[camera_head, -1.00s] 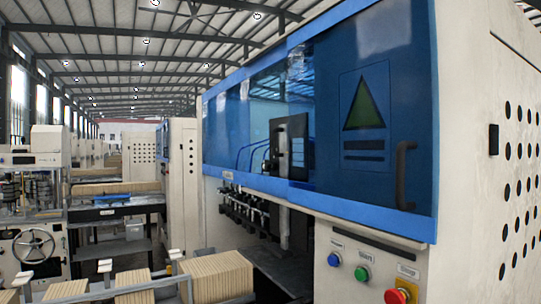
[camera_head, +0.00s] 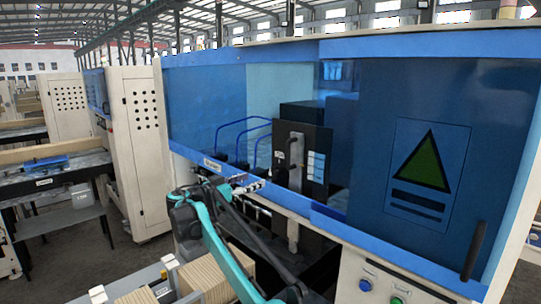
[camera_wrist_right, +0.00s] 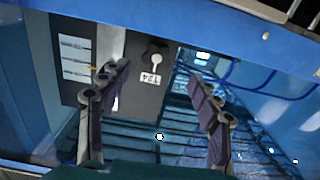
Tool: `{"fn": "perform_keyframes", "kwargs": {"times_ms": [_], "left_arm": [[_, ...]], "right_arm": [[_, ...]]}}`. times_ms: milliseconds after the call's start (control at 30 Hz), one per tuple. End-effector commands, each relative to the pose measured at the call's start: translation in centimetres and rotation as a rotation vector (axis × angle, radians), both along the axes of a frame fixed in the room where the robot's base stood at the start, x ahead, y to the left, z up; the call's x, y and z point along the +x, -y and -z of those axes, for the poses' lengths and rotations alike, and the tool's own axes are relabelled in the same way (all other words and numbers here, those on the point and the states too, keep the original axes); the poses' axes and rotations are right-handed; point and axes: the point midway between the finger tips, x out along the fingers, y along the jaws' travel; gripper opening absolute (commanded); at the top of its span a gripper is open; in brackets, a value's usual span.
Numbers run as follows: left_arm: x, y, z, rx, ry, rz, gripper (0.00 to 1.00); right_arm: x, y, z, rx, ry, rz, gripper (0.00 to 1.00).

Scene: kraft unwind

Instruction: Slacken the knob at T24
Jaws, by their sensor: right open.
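In the right wrist view a small dark knob (camera_wrist_right: 157,46) with a pale round base sits on a dark grey panel (camera_wrist_right: 132,62). A white label (camera_wrist_right: 151,78), which seems to read T24, is beside it. My right gripper (camera_wrist_right: 158,75) is open, its two fingers spread on either side of the label, with nothing between them. In the head view my right gripper (camera_head: 248,186) is at the lower edge of the machine's blue cover, left of the black box (camera_head: 316,190). I cannot make out the knob there. My left gripper is not in view.
The blue cover (camera_head: 400,90) with a green triangle and a dark handle (camera_head: 473,250) is at the right. Blue hoses (camera_head: 243,125) curve left of the black box. Below are blue (camera_head: 365,285) and green (camera_head: 397,299) buttons. Stacked boards (camera_head: 205,278) stand at lower left.

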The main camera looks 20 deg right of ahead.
Motion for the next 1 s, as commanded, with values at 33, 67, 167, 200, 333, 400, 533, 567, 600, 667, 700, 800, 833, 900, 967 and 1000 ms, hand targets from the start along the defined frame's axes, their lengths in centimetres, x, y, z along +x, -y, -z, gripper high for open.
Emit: {"fn": "perform_keyframes", "kwargs": {"times_ms": [33,67,167,200,333,400,533,567,600,667,700,800,833,900,967,1000], "left_arm": [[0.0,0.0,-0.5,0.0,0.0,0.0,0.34],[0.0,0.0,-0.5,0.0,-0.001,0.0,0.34],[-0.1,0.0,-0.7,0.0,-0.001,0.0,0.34],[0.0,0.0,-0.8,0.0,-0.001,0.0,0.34],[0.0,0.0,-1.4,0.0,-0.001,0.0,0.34],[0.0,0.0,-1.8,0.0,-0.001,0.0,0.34],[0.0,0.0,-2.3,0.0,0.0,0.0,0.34],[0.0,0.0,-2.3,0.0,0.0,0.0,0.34],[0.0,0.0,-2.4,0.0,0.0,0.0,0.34],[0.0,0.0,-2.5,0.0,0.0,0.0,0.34],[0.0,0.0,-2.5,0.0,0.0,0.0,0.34],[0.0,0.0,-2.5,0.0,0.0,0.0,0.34],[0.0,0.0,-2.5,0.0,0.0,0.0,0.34],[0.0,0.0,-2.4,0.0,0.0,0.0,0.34],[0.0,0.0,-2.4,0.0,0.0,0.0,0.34],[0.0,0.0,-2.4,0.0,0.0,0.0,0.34]], "right_arm": [[0.3,-0.1,-0.5,-0.009,0.015,0.004,0.63],[0.4,0.0,-0.6,-0.014,0.022,0.005,0.63],[0.8,0.7,-0.7,-0.017,0.03,0.007,0.63],[0.9,1.3,-0.6,-0.017,0.029,0.008,0.63],[1.6,3.4,-0.7,-0.017,0.028,0.008,0.63],[2.0,4.5,-0.7,-0.016,0.028,0.008,0.63],[2.6,6.1,-0.7,-0.016,0.027,0.007,0.63],[2.7,6.4,-0.7,-0.016,0.027,0.007,0.63],[2.8,6.7,-0.6,-0.016,0.027,0.006,0.63],[2.9,7.0,-0.6,-0.016,0.027,0.005,0.63],[3.0,7.1,-0.6,-0.015,0.026,0.005,0.63],[3.0,7.2,-0.5,-0.015,0.026,0.005,0.63],[3.0,7.2,-0.5,-0.015,0.026,0.004,0.63],[3.0,7.2,-0.5,-0.015,0.026,0.005,0.63],[3.0,7.2,-0.5,-0.015,0.026,0.005,0.61],[3.0,7.2,-0.5,-0.015,0.026,0.005,0.5]]}}
